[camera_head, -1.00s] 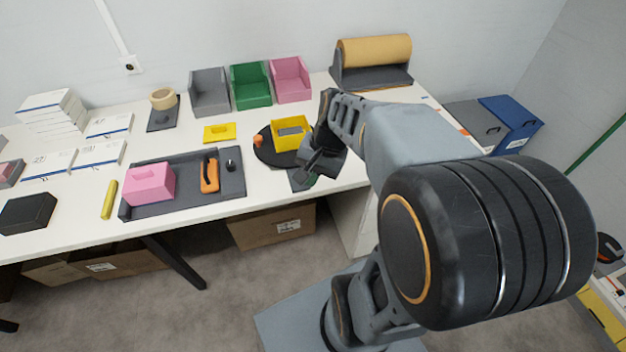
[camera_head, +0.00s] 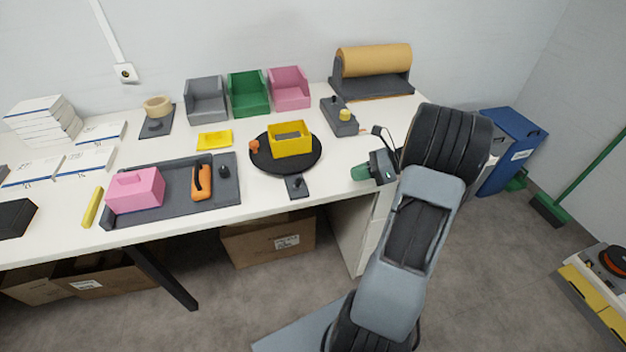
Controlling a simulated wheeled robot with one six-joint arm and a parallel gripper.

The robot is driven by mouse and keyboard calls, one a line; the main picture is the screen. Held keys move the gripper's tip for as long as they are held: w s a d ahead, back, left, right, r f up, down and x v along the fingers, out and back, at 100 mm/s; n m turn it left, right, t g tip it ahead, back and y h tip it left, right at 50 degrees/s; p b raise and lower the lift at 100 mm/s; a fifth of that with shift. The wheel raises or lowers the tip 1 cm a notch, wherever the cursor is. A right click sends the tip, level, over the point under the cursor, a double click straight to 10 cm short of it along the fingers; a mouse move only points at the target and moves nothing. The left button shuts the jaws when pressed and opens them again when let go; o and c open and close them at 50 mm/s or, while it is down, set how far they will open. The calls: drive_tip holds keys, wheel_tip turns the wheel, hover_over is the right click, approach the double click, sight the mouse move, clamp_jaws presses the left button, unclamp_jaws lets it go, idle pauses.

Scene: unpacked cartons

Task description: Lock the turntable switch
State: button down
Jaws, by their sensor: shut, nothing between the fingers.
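The turntable (camera_head: 262,160) is a round black disc near the front of the white table, with a yellow open box (camera_head: 290,145) on it. A small grey block with a dark knob, which looks like the turntable switch (camera_head: 297,187), sits at the table's front edge just in front of the disc. The knob is too small to tell its setting. My gripper (camera_head: 362,173) is shut and empty, with a green part at its end. It is to the right of the switch, near the table's right front edge, apart from it.
A grey box with a yellow button (camera_head: 340,116) stands behind my gripper. A dark tray (camera_head: 225,190) holds a pink box (camera_head: 135,190) and an orange-handled tool (camera_head: 201,182). Open bins (camera_head: 248,93) line the back.

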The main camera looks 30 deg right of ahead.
drive_tip(key=shift+a, duration=0.1)
drive_tip(key=b, duration=0.1)
approach(301, 183)
drive_tip(key=f, duration=0.3)
drive_tip(key=w+a+f, duration=0.1)
drive_tip(key=shift+f, duration=0.15)
drive_tip(key=a, duration=0.1)
drive_tip(key=w, duration=0.1)
drive_tip(key=a, duration=0.1)
drive_tip(key=shift+w+a+r, duration=0.25)
drive_tip(key=shift+w+a, duration=0.05)
drive_tip(key=shift+w+a+r, duration=0.25)
drive_tip(key=shift+w+a, duration=0.15)
drive_tip(key=shift+a, duration=0.15)
drive_tip(key=shift+r, duration=0.1)
